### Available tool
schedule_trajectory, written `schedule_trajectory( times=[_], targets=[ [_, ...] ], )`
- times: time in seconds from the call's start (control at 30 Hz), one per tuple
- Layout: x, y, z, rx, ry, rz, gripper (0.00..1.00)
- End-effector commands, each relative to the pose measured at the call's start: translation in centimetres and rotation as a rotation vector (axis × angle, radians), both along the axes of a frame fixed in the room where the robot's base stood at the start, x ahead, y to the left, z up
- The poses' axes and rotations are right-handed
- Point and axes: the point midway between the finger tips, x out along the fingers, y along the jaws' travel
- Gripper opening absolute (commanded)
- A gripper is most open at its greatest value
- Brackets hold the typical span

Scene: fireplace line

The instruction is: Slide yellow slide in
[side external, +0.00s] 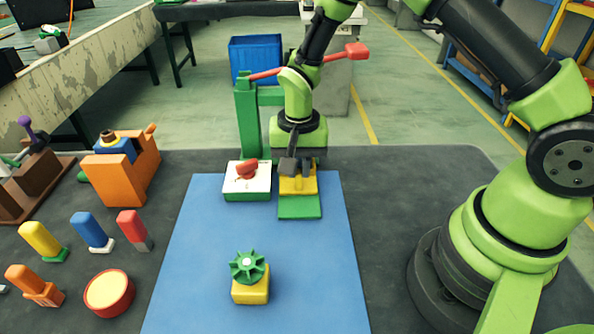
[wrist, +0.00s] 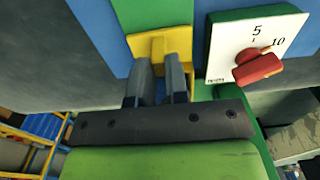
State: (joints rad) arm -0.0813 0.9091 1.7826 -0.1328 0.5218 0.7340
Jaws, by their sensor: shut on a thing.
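The yellow slide (side external: 298,186) sits on a green base (side external: 299,207) at the far part of the blue mat. It also shows in the wrist view (wrist: 147,45), a flat yellow plate past the fingertips. My gripper (side external: 297,166) points down over the slide and is shut on it. In the wrist view my gripper (wrist: 158,75) has its two grey fingers close together against the yellow part. The part between the fingers is mostly hidden.
A white dial box (side external: 248,180) with a red knob stands close left of the slide. A green post (side external: 247,120) with a red lever rises behind. A yellow block (side external: 250,287) with a green wheel stands nearer. The mat (side external: 200,270) between is clear.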

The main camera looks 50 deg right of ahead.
Motion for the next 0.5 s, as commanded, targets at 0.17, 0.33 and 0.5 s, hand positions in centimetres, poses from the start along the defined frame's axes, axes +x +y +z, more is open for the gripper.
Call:
schedule_trajectory(
  times=[0.17,0.33,0.5],
  targets=[
    [1.0,-1.0,0.0,0.000,-0.003,-0.004,0.00],
    [1.8,-1.8,0.0,0.000,-0.001,-0.003,0.00],
    [2.7,-2.7,0.0,0.000,-0.001,-0.002,0.00]
  ],
)
